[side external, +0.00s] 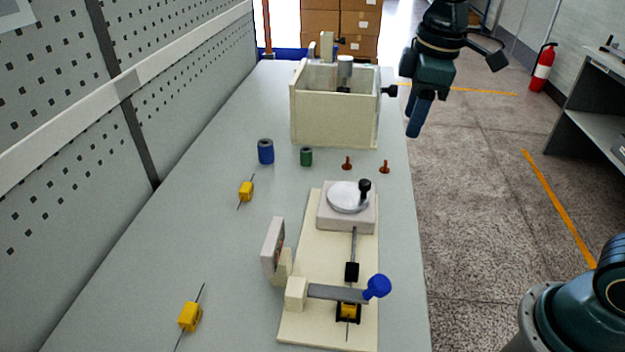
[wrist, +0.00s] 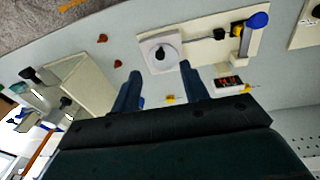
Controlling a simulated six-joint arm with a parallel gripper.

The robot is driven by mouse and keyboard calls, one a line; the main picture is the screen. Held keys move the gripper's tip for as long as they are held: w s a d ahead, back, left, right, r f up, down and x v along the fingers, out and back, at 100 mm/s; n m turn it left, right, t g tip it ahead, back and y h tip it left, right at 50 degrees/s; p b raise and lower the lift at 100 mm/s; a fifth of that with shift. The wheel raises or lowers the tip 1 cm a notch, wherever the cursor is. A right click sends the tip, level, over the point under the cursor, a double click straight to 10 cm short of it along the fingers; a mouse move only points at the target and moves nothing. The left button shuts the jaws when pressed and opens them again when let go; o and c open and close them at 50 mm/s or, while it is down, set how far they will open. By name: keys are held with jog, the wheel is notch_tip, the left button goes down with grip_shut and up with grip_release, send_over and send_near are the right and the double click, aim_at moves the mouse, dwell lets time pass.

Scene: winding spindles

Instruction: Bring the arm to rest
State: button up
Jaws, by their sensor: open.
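My gripper (side external: 418,118) hangs at the right edge of the table, over the floor side and beside the cream box. Its two blue fingers are apart with nothing seen between them, as the wrist view (wrist: 161,85) also shows. The winding fixture (side external: 312,245) is a cream board on the table with a round white dial (side external: 346,197) and a black knob. A clamp arm (side external: 335,293) with a blue knob (side external: 377,286) lies across it, over a yellow spindle (side external: 348,312). The upright display (wrist: 228,82) shows red digits in the wrist view.
The cream box (side external: 335,120) stands at the far end. Between it and the fixture are a blue cylinder (side external: 265,151), a green cylinder (side external: 306,157) and two red-brown pegs (side external: 347,163). Loose yellow spindles (side external: 246,191) (side external: 189,316) lie to the left. A perforated wall (side external: 60,190) bounds the left side.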

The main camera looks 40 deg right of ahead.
jog(key=s+d+m+t, duration=0.2)
jog(key=s+m, duration=0.2)
jog(key=s, duration=0.5)
jog(key=s+d+m+t, duration=0.2)
jog(key=s+m, duration=0.2)
jog(key=s, duration=0.5)
jog(key=shift+s, duration=0.15)
